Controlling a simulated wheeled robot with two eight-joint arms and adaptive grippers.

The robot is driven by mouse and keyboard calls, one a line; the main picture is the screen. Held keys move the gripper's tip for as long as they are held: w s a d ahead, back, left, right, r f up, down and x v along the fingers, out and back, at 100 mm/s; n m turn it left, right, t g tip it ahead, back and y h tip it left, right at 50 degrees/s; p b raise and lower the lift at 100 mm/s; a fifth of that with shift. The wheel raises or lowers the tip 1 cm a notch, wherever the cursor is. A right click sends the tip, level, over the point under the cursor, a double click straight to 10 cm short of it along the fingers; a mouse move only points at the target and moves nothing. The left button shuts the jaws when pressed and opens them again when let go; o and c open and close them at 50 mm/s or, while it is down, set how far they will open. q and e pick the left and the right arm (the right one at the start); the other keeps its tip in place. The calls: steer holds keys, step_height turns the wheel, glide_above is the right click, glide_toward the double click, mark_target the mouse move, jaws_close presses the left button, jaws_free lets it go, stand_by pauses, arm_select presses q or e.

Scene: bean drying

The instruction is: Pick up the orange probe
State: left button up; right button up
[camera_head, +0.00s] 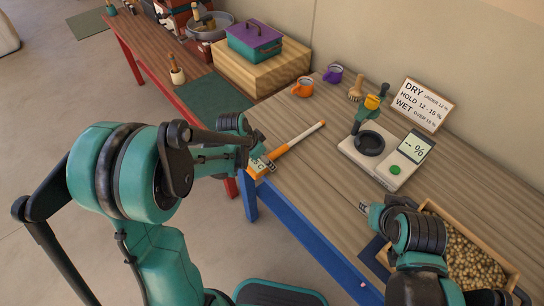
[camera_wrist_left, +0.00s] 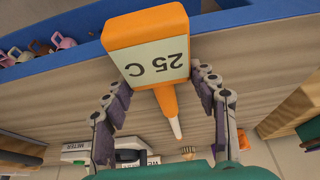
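The orange probe (camera_head: 284,147) lies on the wooden table near its front edge. It has a blocky body with a pale display and a thin white tip pointing to the back right. In the left wrist view the probe (camera_wrist_left: 150,47) shows the reading 25 C. My left gripper (camera_head: 264,158) is at the body end of the probe. Its fingers (camera_wrist_left: 160,82) are spread on either side of the probe, with no clear grip on it. My right gripper (camera_head: 364,208) is over the table by the bean crate; its fingers are too small to judge.
A moisture meter (camera_head: 372,157) stands right of the probe, before a DRY/HOLD/WET sign (camera_head: 422,105). An orange cup (camera_head: 303,87) and a purple cup (camera_head: 333,74) stand at the back. A bean crate (camera_head: 509,269) is at the right. Table between probe and meter is clear.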

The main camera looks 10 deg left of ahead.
arm_select(q)
step_height(320, 180, up, 10)
steer(key=p, duration=0.4)
stand_by(0.5)
